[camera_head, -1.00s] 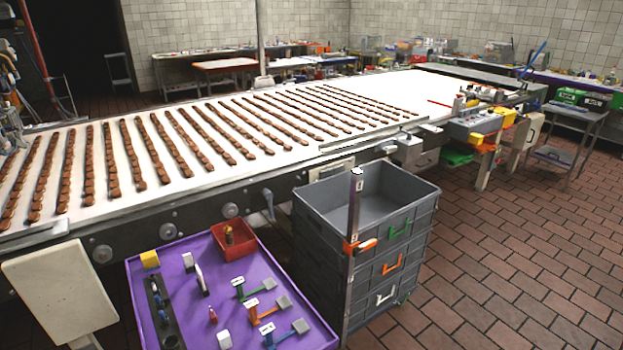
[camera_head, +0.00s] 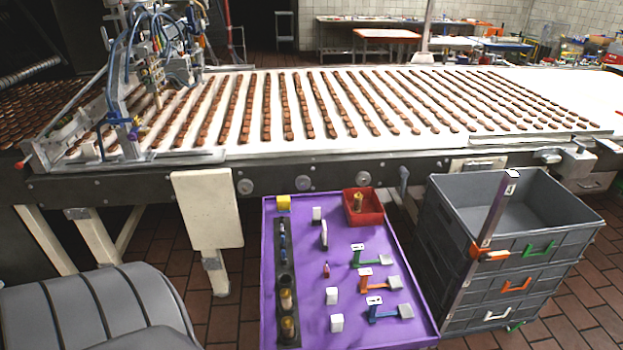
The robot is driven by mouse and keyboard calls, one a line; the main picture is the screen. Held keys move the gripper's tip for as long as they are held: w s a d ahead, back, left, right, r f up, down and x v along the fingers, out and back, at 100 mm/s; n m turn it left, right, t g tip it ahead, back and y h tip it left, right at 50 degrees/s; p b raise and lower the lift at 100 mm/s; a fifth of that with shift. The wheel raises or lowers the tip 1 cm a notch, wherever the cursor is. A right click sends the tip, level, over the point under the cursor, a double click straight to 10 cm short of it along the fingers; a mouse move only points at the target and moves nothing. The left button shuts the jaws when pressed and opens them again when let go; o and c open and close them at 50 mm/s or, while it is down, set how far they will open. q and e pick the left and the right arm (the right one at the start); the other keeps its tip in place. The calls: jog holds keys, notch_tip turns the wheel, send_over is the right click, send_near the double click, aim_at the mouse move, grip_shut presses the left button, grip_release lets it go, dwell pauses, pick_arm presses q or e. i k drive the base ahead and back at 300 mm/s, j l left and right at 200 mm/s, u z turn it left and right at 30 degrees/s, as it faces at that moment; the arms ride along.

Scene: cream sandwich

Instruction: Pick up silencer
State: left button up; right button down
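I cannot tell for sure which small part is the silencer. A purple tabletop (camera_head: 287,318) at the bottom middle holds the small parts. A small brass-coloured part (camera_head: 358,201) stands in a red bin (camera_head: 374,217) at its far right corner. Two brass-coloured parts, one (camera_head: 286,299) behind the other (camera_head: 288,327), stand in a dark holder strip (camera_head: 281,266) along the left side. Neither of my grippers is in view.
Several handled tools, with green (camera_head: 369,256), orange (camera_head: 377,280) and blue (camera_head: 386,311) parts, lie on the right of the tabletop. Grey stacked crates (camera_head: 497,262) stand right; a conveyor (camera_head: 345,146) runs behind.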

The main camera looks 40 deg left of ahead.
aim_at(286, 294)
jog(key=u, duration=1.55)
